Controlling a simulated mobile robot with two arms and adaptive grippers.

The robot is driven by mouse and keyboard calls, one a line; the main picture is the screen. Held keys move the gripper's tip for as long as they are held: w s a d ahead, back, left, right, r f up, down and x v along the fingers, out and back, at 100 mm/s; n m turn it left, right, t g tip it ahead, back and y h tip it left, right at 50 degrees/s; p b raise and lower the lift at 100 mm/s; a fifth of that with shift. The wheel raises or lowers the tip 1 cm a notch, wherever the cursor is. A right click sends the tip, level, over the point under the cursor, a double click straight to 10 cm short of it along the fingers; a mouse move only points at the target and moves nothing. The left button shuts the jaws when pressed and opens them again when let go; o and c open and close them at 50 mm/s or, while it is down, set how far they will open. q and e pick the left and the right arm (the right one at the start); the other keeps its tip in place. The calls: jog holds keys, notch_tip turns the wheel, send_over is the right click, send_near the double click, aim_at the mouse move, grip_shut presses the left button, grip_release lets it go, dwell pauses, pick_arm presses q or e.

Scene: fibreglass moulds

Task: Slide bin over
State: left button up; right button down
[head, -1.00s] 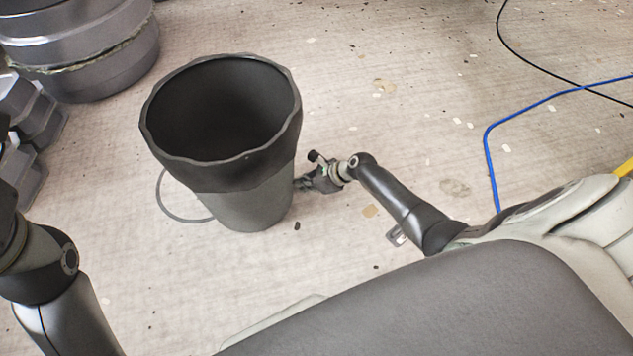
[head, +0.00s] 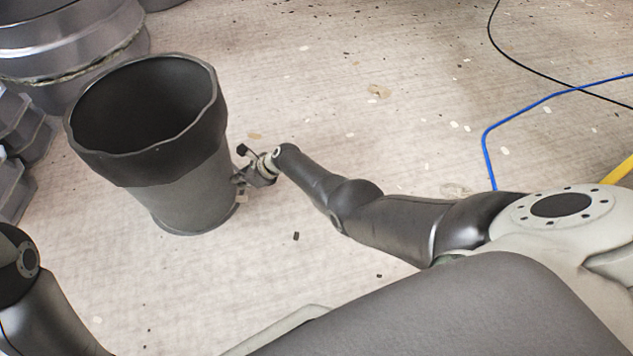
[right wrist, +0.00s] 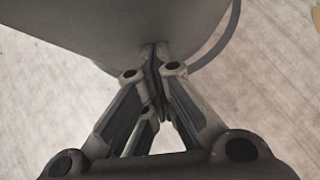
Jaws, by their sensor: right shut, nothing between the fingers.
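The bin (head: 190,195) is a tall grey tapered bucket with a dark, wavy-edged upper band. It stands upright on the floor at the left of the head view, open and empty as far as I see. My right gripper (head: 238,180) is shut and empty, its fingertips at the bin's right side, low on the wall. In the right wrist view the closed fingertips (right wrist: 156,55) meet or nearly meet the bin wall (right wrist: 110,25). My left gripper is out of view.
Large grey moulds (head: 75,45) stand behind the bin at upper left, with stacked grey pieces (head: 20,125) at the left edge. A blue hose (head: 487,150) and a black cable (head: 530,70) lie at right. The floor between is open, with small flecks.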

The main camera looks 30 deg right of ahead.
jog(key=shift+w+a, duration=0.2)
jog(key=shift+a, duration=0.15)
jog(key=shift+d+r, duration=0.15)
jog(key=v, duration=1.1)
jog(key=shift+s+d+r, duration=0.2)
jog(key=shift+s, duration=0.1)
dwell(0.3)
